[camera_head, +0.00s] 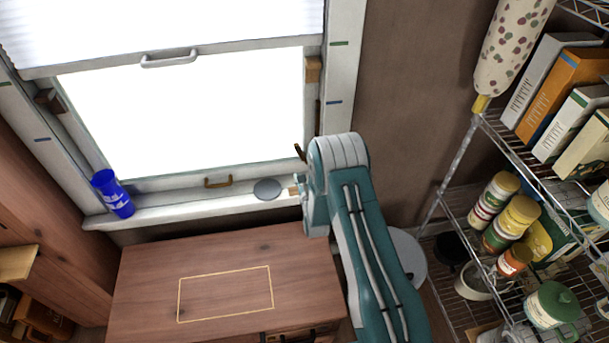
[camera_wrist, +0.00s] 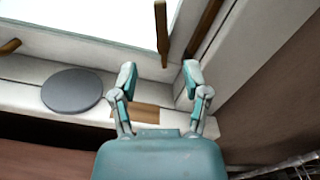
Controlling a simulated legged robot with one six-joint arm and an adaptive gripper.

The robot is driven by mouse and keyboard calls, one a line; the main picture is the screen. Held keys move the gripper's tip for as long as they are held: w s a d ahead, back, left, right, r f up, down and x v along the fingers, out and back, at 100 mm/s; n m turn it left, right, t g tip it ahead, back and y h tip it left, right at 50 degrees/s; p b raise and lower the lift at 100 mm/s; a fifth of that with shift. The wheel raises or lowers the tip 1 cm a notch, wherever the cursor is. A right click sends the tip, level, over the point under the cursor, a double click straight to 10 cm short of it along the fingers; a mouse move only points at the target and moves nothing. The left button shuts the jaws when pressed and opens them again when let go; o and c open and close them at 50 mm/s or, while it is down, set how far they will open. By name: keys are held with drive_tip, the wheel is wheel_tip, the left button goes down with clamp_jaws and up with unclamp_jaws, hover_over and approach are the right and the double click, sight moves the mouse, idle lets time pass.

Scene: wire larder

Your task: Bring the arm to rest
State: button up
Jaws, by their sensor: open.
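My arm (camera_head: 362,240) is teal and grey and reaches up in front of the window's right side in the head view. My gripper (camera_wrist: 158,75) shows in the wrist view with its two fingers apart and nothing between them. It is over the right end of the windowsill (camera_head: 160,214), by the window frame's corner. In the head view the arm hides most of the gripper. A flat grey disc (camera_wrist: 72,90) lies on the sill to the left of the fingers; it also shows in the head view (camera_head: 267,189).
A blue cup (camera_head: 112,194) stands on the sill's left end. A wooden cabinet top (camera_head: 130,300) with a pale rectangle outline is clear below the window. A wire shelf (camera_head: 478,122) with boxes, jars and cans stands at right. A patterned bag (camera_head: 509,45) hangs by it.

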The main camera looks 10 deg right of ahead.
drive_tip(key=shift+r, duration=0.1)
idle(0.3)
wheel_tip(320, 180, up, 20)
drive_tip(key=s+n+g, duration=0.2)
drive_tip(key=n+g, duration=0.2)
drive_tip(key=n, duration=0.7)
drive_tip(key=s+d+r+n+g, duration=0.1)
drive_tip(key=s+r+n+g, duration=0.2)
drive_tip(key=s+r+n, duration=0.8)
drive_tip(key=s+r+n+g, duration=0.1)
drive_tip(key=s+n, duration=0.4)
drive_tip(key=s, duration=0.9)
drive_tip(key=s+r+n+g, duration=0.2)
drive_tip(key=s+n+g, duration=0.2)
drive_tip(key=s, duration=1)
drive_tip(key=shift+s+d+n, duration=0.25)
drive_tip(key=shift+d+n, duration=0.15)
drive_tip(key=shift+n, duration=0.2)
